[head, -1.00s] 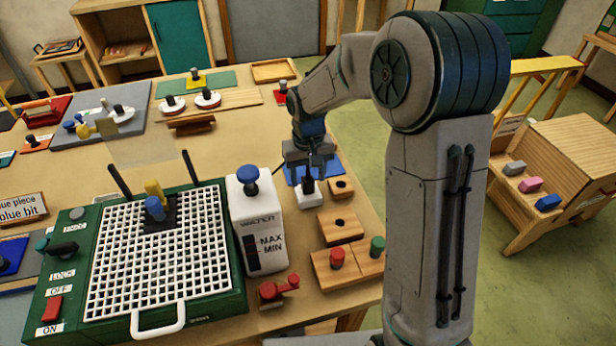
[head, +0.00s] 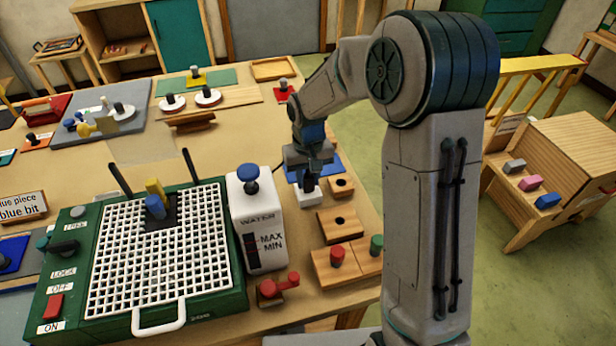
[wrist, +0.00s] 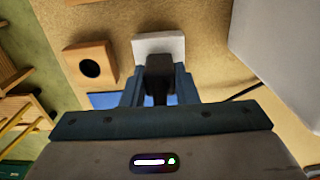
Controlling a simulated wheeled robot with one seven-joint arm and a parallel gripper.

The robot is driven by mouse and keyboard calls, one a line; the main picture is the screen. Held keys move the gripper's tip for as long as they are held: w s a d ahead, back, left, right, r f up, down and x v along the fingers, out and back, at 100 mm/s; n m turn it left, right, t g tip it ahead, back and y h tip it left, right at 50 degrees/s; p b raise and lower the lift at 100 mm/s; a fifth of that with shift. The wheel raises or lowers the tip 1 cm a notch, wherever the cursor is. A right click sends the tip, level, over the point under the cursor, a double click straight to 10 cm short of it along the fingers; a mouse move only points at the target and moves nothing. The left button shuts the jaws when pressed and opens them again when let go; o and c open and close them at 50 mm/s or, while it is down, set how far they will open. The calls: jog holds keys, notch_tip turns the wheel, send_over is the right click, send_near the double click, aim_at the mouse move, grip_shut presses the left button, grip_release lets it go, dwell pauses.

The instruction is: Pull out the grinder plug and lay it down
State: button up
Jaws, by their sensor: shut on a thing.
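The grinder plug (wrist: 158,78) is a black block that stands at the white socket block in the wrist view. My gripper (wrist: 158,88) is shut on the plug, one blue-grey finger on each side. In the head view my gripper (head: 309,178) is above the white socket block (head: 308,196), and the plug is mostly hidden by the fingers. The socket block also shows in the wrist view (wrist: 150,44). I cannot tell whether the plug's pins are still in the socket. The green grinder (head: 215,305) with a white grid top stands to the left.
A white water tank (head: 265,225) stands close left of the socket. A blue mat (head: 329,163) lies behind the socket. A black cord (wrist: 245,92) runs off beside the plug.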

jog(key=shift+r+p, duration=0.6)
jog(key=shift+r, duration=0.35)
dwell(0.9)
jog(key=shift+r+p, duration=0.35)
jog(key=shift+r, duration=0.2)
jog(key=shift+s, duration=0.1)
